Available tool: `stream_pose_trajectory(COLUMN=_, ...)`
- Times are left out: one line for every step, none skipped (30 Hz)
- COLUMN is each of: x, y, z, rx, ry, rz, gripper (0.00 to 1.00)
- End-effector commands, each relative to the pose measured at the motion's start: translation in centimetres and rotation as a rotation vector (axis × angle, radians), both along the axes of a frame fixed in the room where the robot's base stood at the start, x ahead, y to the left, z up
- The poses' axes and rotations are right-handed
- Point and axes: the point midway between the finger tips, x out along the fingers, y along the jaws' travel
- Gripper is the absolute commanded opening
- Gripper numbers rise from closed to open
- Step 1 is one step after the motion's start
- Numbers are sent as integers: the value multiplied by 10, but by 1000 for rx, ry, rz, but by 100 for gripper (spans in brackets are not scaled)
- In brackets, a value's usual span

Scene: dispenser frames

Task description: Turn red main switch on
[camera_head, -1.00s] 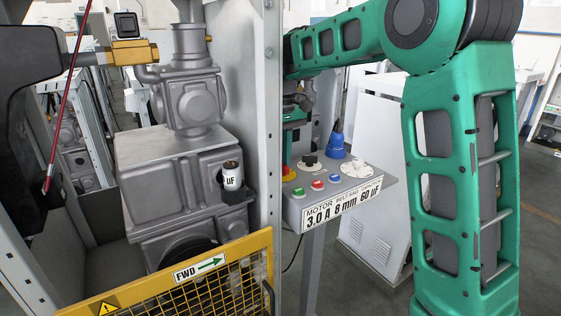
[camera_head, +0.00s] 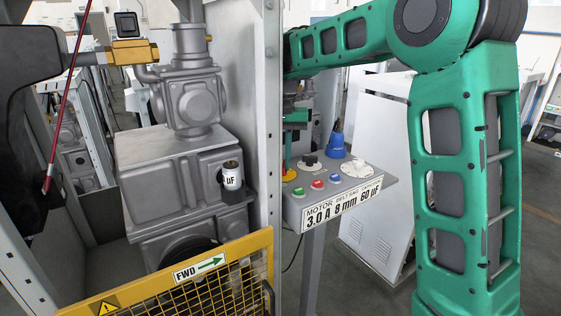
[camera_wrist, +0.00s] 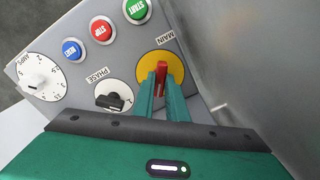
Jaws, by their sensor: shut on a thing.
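The main switch is a red handle (camera_wrist: 161,70) on a yellow disc (camera_wrist: 172,66) beside the label MAIN in the wrist view. My gripper (camera_wrist: 162,84) has its two green fingers on either side of the red handle and is shut on it. The handle's lower part is hidden between the fingers. In the head view, the yellow disc (camera_head: 289,176) shows at the left end of the grey control panel (camera_head: 328,191). There the red handle cannot be made out, and my gripper is largely hidden behind the metal post.
A black PHASE knob (camera_wrist: 113,98), a white AMPS dial (camera_wrist: 37,76) and green (camera_wrist: 136,10), red (camera_wrist: 102,30) and blue (camera_wrist: 73,49) buttons share the panel. A metal post (camera_head: 268,120) stands close to its left. A blue funnel-like object (camera_head: 335,146) stands at its back.

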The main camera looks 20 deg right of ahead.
Motion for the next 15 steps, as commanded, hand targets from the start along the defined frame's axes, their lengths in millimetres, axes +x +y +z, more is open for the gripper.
stream_pose_trajectory(x=0, y=1, z=1, rx=1, ry=-3, rz=-26, gripper=0)
stream_pose_trajectory(x=1, y=1, z=1, rx=1, ry=-3, rz=-44, gripper=0)
stream_pose_trajectory(x=0, y=1, z=1, rx=1, ry=-3, rz=-64, gripper=0)
stream_pose_trajectory(x=1, y=1, z=1, rx=1, ry=-3, rz=-79, gripper=0)
stream_pose_trajectory(x=1, y=1, z=1, rx=1, ry=-3, rz=-92, gripper=0)
stream_pose_trajectory(x=1, y=1, z=1, rx=1, ry=-3, rz=-108, gripper=0)
stream_pose_trajectory(x=1, y=1, z=1, rx=1, ry=-3, rz=-118, gripper=0)
stream_pose_trajectory(x=1, y=1, z=1, rx=1, ry=-3, rz=-126, gripper=0)
stream_pose_trajectory(x=1, y=1, z=1, rx=1, ry=-3, rz=-137, gripper=0)
stream_pose_trajectory(x=1, y=1, z=1, rx=1, ry=-3, rz=-144, gripper=0)
stream_pose_trajectory(x=1, y=2, z=1, rx=1, ry=-3, rz=-149, gripper=0)
stream_pose_trajectory(x=1, y=2, z=1, rx=1, ry=-3, rz=-155, gripper=0)
stream_pose_trajectory(x=1, y=2, z=1, rx=2, ry=-3, rz=-159, gripper=0)
stream_pose_trajectory(x=1, y=2, z=1, rx=2, ry=-3, rz=-162, gripper=0)
stream_pose_trajectory(x=1, y=2, z=1, rx=2, ry=-3, rz=-166, gripper=0)
